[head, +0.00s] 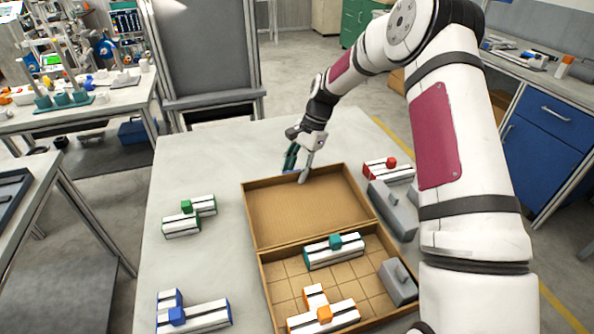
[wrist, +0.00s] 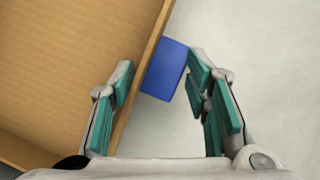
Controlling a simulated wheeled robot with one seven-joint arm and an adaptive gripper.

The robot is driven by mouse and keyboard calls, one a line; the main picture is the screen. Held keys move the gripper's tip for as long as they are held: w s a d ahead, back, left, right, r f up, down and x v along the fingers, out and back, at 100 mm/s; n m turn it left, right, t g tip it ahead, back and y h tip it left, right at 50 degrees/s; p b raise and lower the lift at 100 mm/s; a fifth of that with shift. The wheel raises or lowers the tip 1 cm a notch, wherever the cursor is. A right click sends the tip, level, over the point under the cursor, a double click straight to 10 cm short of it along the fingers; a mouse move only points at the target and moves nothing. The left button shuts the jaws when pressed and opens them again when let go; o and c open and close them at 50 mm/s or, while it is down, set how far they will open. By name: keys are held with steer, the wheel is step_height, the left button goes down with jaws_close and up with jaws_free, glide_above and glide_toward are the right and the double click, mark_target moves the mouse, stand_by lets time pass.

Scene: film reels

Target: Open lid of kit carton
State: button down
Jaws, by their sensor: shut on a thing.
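The kit carton (head: 262,285) is a brown cardboard box on the pale table, with a gridded inside. Its lid (head: 295,210) is swung open and lies back away from the box, its inner face up. My gripper (head: 298,168) is at the lid's far edge. In the wrist view my gripper (wrist: 158,82) has one finger on the inner side of the lid's rim (wrist: 140,80) and the other against a blue tab (wrist: 165,69) outside it. The fingers are shut on the tab and rim.
The carton holds a teal-topped part (head: 333,255), an orange-topped part (head: 325,313) and a grey block (head: 398,283). Green-topped (head: 190,220) and blue-topped (head: 195,315) parts lie left. A red-topped part (head: 388,170) and grey block (head: 393,210) lie close right of the lid.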

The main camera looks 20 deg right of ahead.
steer(key=shift+n+t, duration=0.3)
steer(key=shift+t, duration=0.6)
steer(key=r+p, duration=0.1)
steer(key=r, duration=0.1)
steer(key=r+p, duration=0.1)
steer(key=r, duration=0.1)
steer(key=s+r+p, duration=0.1)
steer(key=r, duration=0.2)
steer(key=shift+s+a+p, duration=0.1)
steer(key=shift+p, duration=0.2)
steer(key=c, duration=1)
jaws_free()
steer(key=shift+f, duration=0.15)
steer(key=v, duration=1.2)
